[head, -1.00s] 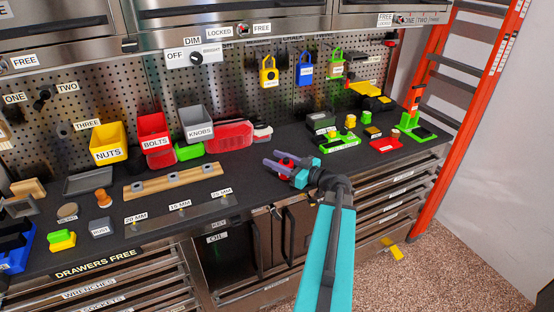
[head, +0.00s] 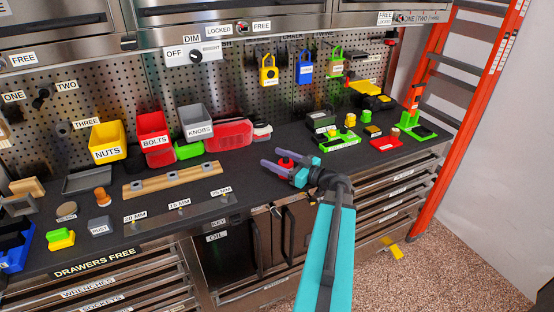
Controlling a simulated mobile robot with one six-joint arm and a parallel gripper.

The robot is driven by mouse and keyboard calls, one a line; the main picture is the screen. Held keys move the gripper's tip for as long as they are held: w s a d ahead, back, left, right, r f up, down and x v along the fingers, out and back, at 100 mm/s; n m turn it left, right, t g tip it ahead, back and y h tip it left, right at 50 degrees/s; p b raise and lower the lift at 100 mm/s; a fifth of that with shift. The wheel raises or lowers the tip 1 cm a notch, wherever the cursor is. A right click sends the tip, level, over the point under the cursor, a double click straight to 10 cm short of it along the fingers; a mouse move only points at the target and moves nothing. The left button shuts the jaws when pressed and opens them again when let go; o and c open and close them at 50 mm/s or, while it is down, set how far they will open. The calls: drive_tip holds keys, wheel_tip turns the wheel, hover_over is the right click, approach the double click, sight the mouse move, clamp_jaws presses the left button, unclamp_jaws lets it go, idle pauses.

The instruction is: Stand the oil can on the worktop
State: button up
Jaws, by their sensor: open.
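No oil can can be made out in the head view. A label reading OIL (head: 216,236) sits on the front of a dark open-fronted bay (head: 228,262) under the worktop. The inside is too dark to tell what it holds. The worktop (head: 250,190) is dark and flat. My gripper (head: 272,158) is above it, right of centre, with its purple fingers apart, pointing left and empty. A small red thing (head: 286,162) shows beside the fingers, partly hidden; I cannot tell what it is.
Yellow (head: 108,140), red (head: 153,138) and grey (head: 196,120) bins stand at the back. A wooden rail (head: 172,179) lies left of my gripper. Green and red fixtures stand at the right. An orange ladder (head: 470,120) is beyond the right end. Bare worktop lies around my gripper.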

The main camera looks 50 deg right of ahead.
sight(292, 165)
drive_tip(key=shift+r+p, duration=0.2)
drive_tip(key=shift+p, duration=0.1)
drive_tip(key=shift+s+d+f+b, duration=0.2)
drive_tip(key=shift+s+b, duration=0.45)
drive_tip(key=shift+s, duration=1.35)
drive_tip(key=shift+s+d+r+b, duration=0.15)
drive_tip(key=shift+s+d+b, duration=0.4)
drive_tip(key=shift+s, duration=1.4)
drive_tip(key=shift+s+d+f+b, duration=0.1)
drive_tip(key=shift+s+b, duration=0.7)
drive_tip(key=shift+s, duration=1.2)
